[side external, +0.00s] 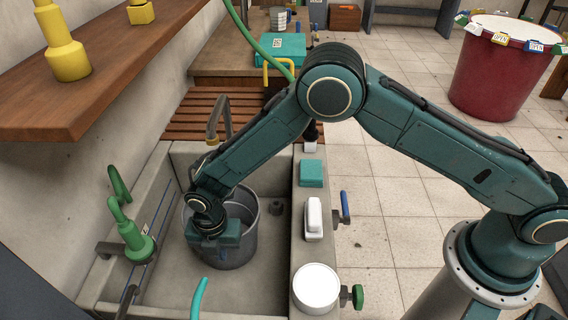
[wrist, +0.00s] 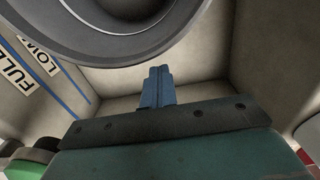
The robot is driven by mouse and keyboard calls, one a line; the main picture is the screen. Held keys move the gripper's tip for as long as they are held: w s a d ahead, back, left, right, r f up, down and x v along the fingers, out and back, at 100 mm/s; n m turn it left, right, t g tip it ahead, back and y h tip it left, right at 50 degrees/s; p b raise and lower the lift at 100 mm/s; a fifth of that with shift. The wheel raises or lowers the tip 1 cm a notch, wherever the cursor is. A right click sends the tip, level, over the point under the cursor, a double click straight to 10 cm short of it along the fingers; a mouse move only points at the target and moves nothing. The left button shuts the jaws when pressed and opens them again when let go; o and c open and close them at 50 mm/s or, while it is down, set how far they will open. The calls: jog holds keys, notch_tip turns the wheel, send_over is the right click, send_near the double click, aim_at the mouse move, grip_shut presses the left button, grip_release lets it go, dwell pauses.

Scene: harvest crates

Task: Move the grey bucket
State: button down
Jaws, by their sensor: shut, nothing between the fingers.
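The grey bucket (side external: 246,228) stands upright in the stone sink (side external: 272,285). In the wrist view, a large round grey form that looks like the bucket (wrist: 130,50) fills the top, partly cut off by the frame. My gripper (side external: 210,254) is low in the sink and covers the bucket's near left part in the side view. In the wrist view, the two blue fingers of my gripper (wrist: 157,75) are together with nothing between them, apart from the round form in the picture. How far the fingers stand from the bucket's wall is hard to tell.
The right ledge holds a teal sponge (side external: 311,173), a white brush-like item (side external: 314,219) and a round white-topped container (side external: 316,288). A curved spout (side external: 219,110) rises behind the bucket. The sink floor right of the bucket is mostly clear.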

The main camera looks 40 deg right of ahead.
notch_tip(320, 180, up, 10)
jog(key=s+a, duration=0.1)
jog(key=shift+s+a, duration=0.3)
jog(key=shift+r, duration=0.15)
jog(key=s+d+r+m+t+y, duration=0.1)
jog(key=s+d+r+m, duration=0.1)
jog(key=d+r+m, duration=0.65)
jog(key=s+d+r+m+t, duration=0.2)
jog(key=s+d+r+m, duration=0.15)
jog(key=d+r, duration=0.9)
jog(key=s+d+r+m+t, duration=0.1)
jog(key=s+d+r+m, duration=0.1)
jog(key=s+d+m, duration=0.4)
jog(key=s+d+r+m+t+h, duration=0.1)
jog(key=s+d+r+m, duration=0.2)
jog(key=s+d+m, duration=0.3)
jog(key=s+m, duration=0.3)
jog(key=s, duration=0.3)
jog(key=shift+s+d+r+t, duration=0.15)
jog(key=shift+s+t, duration=0.1)
jog(key=shift+t, duration=0.05)
